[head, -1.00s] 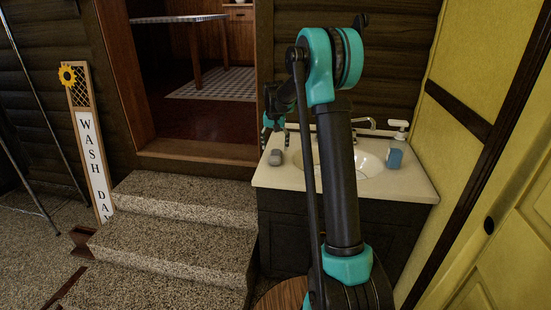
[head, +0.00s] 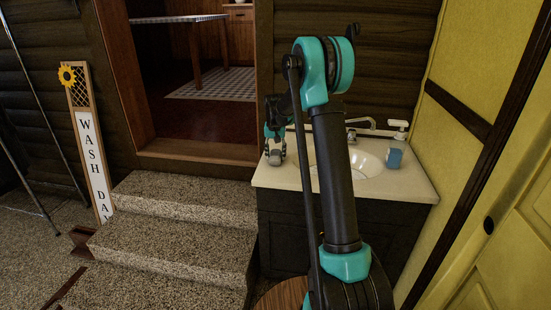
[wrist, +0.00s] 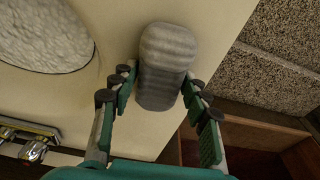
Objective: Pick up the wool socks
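The wool socks (wrist: 167,62), a grey ribbed roll, lie on the cream countertop by the sink. In the head view the socks (head: 275,158) are near the counter's left edge, partly covered by my gripper (head: 275,142). In the wrist view my gripper (wrist: 160,88) is open, with one finger on each side of the near part of the socks. A small gap shows at the left finger; the right fingertip is very close to the socks, and I cannot tell whether it touches.
The sink basin (head: 362,163) and its faucet (head: 360,123) are right of the socks. A blue object (head: 394,158) and a white dispenser (head: 399,130) stand on the counter's right side. Speckled steps (head: 185,195) border the counter on the left.

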